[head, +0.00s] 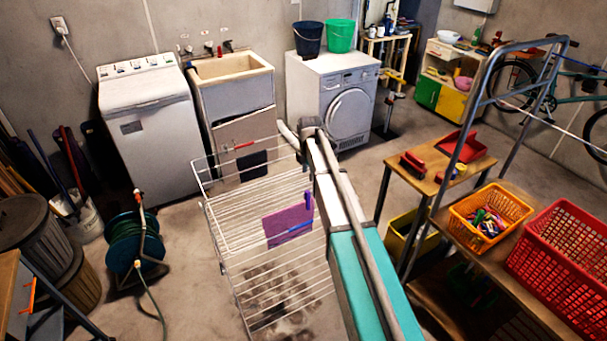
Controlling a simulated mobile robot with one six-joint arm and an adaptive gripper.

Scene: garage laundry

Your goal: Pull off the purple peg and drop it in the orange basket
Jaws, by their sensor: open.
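A purple cloth (284,226) hangs on the white wire drying rack (222,205), just left of my arm. A small purple peg (307,199) seems to sit at the cloth's upper right, close beside my arm in the picture. A blue peg or strip (299,228) shows lower on the cloth. The orange basket (516,209) stands on the wooden bench at the right and holds several coloured pegs (487,221). My arm runs up from the bottom right and hides part of the rack. I cannot make out my gripper's fingers.
A red basket (560,262) stands right of the orange one on the bench. A red dustpan (462,146) and brush lie on a wooden surface. A green hose reel (135,240) stands left of the rack.

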